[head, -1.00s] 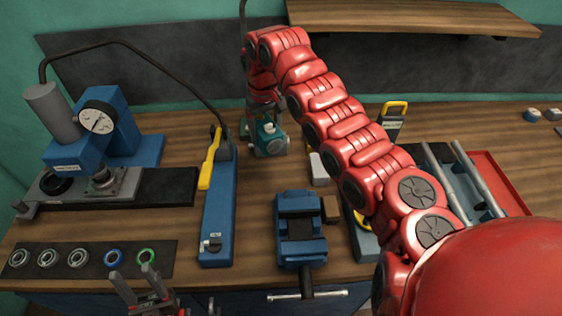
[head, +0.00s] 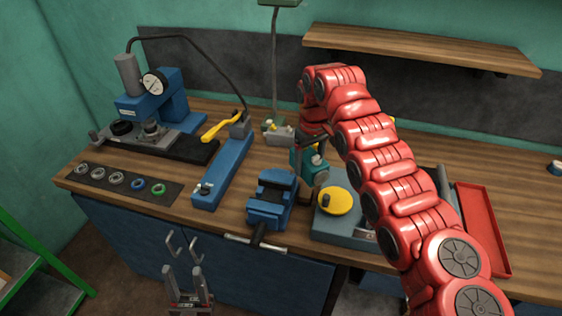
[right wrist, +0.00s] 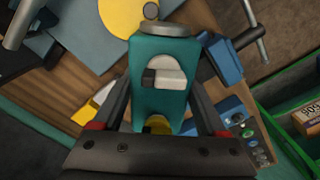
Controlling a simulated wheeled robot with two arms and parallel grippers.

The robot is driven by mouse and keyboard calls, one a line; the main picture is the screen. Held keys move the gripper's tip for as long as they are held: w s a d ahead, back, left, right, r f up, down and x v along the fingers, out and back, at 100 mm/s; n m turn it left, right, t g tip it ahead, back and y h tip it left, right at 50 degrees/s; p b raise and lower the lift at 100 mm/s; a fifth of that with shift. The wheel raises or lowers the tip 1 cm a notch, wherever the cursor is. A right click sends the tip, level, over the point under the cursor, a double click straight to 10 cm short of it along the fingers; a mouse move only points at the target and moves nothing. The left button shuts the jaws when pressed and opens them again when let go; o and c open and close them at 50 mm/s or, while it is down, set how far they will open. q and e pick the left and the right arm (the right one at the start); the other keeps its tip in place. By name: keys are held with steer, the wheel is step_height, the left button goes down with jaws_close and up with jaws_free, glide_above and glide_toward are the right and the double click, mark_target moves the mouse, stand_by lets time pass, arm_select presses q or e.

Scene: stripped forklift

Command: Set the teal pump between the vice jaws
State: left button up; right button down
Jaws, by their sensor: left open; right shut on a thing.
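The teal pump (head: 301,165) is held in my right gripper (head: 312,143) above the bench, a little right of and behind the blue vice. It also fills the middle of the right wrist view (right wrist: 162,102), between the two fingers of my right gripper (right wrist: 165,118). The blue vice (head: 271,196) stands at the front edge of the bench, its handle bar hanging over the edge. Part of the vice shows in the right wrist view (right wrist: 222,60). The pump is apart from the vice. My left gripper (head: 187,274) is open and empty, low in front of the bench cupboards.
A grey-blue device with a yellow disc (head: 335,201) stands just right of the vice. A long blue tool with a yellow handle (head: 222,170) lies to its left. A blue press with a dial (head: 160,95) stands back left, and a red tray (head: 484,225) lies at right.

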steer(key=a+n+p, duration=0.4)
steer(key=a+n, duration=0.4)
steer(key=a, duration=0.2)
steer(key=shift+n, duration=0.4)
steer(key=shift+a+f+b, duration=0.2)
steer(key=shift+f, duration=1.3)
steer(key=shift+a+f+b, duration=0.15)
steer(key=shift+f+b, duration=0.05)
steer(key=shift+f, duration=1.3)
steer(key=shift+r, duration=0.1)
steer(key=shift+f, duration=0.2)
steer(key=shift+f+b, duration=0.25)
steer(key=shift+b, duration=0.35)
